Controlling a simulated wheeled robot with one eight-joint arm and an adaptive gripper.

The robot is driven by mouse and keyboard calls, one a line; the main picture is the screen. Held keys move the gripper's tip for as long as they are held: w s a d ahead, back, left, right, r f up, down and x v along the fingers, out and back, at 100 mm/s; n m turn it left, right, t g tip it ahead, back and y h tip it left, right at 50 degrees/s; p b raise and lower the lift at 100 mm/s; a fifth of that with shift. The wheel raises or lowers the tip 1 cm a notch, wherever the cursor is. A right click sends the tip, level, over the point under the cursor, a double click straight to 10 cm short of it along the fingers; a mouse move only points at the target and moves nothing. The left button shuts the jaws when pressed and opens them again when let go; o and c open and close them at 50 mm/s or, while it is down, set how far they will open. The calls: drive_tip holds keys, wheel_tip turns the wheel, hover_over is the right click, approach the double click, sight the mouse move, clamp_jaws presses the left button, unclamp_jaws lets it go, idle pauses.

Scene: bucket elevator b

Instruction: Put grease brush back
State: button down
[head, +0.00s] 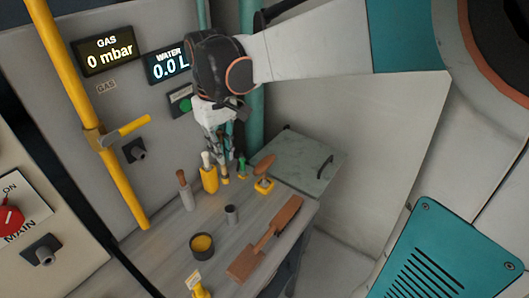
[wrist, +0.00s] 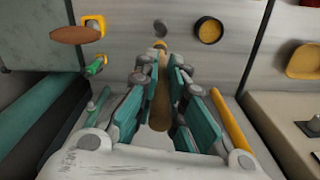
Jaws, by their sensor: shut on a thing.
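My gripper (head: 221,150) points down over the back of the workbench, beside the yellow holder (head: 209,182). In the wrist view its teal-padded fingers (wrist: 163,100) are closed around a tan, rod-like thing, seemingly the grease brush (wrist: 161,103). In the head view a short tan and yellow end (head: 225,179) shows just below the fingers, close to the yellow holder's right side. A pale handle top rises from that holder. Whether the brush touches the bench or a holder I cannot tell. A dark pot of yellow grease (head: 203,244) stands nearer the front; it also shows in the wrist view (wrist: 209,30).
A grey holder with a brown-handled tool (head: 185,190) stands left. A green tool (head: 241,167) and a brown handle by a yellow stand (head: 264,185) are right. A yellow pipe (head: 80,95) runs down the wall.

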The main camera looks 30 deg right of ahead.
sight(225, 174)
wheel_tip(225, 174, down, 19)
drive_tip(key=b, duration=0.5)
drive_tip(key=shift+s, duration=0.15)
drive_tip(key=c, duration=1.7)
unclamp_jaws()
wheel_tip(225, 174, up, 12)
drive_tip(key=p, duration=0.3)
drive_tip(key=shift+s+r+m+t, duration=0.35)
drive_tip(key=shift+s+r+t, duration=0.65)
drive_tip(key=shift+s, duration=1.35)
drive_tip(key=shift+s+r+m+t, duration=0.5)
drive_tip(key=shift+s+t, duration=0.9)
drive_tip(key=shift+s, duration=1)
drive_tip(key=shift+s+r+m+t, duration=0.25)
drive_tip(key=shift+s+r+t, duration=0.75)
drive_tip(key=shift+s, duration=1.35)
